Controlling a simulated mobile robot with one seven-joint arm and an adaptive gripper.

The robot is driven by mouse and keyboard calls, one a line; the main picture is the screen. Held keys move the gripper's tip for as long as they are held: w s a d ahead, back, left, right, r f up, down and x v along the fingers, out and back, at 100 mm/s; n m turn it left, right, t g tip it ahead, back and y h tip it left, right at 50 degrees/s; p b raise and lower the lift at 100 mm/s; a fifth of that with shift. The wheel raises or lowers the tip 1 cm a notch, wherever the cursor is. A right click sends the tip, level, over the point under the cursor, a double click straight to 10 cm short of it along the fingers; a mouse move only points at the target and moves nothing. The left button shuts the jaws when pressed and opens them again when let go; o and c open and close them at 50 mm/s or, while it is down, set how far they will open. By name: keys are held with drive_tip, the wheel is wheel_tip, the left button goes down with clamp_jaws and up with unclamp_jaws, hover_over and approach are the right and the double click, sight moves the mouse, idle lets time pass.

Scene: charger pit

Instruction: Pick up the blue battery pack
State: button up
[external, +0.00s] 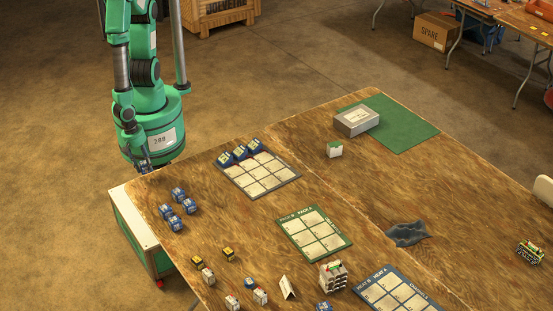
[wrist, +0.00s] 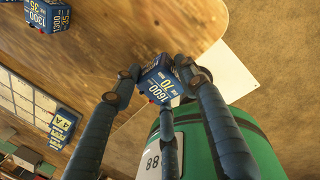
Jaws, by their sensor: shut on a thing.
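My gripper (wrist: 158,80) is shut on a blue battery pack (wrist: 157,88) with a white label reading 1600 and 70. Its dark fingers close around the pack in the wrist view. In the external view my gripper (external: 146,168) is at the table's left corner, and the held pack is too small there to make out. Several other blue packs (external: 178,194) stand in a group on the table near that corner. One of them, marked 1300 and 35, shows in the wrist view (wrist: 48,14).
Blue packs (external: 239,152) line the back row of a gridded board (external: 273,184). A green-edged board (external: 315,236), a grey box (external: 356,120) and a dark cloth (external: 407,234) lie on the table (external: 230,225). A white-topped cart (external: 130,215) stands beside its left edge.

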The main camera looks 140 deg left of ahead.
drive_tip(key=shift+s+a+r, duration=0.1)
drive_tip(key=shift+s+a, duration=0.3)
drive_tip(key=shift+s, duration=0.35)
drive_tip(key=shift+s+a+r, duration=0.1)
drive_tip(key=shift+s+a, duration=0.3)
drive_tip(key=shift+s, duration=0.35)
drive_tip(key=shift+s+a+r, duration=0.1)
drive_tip(key=shift+s+a, duration=0.3)
drive_tip(key=shift+s, duration=0.35)
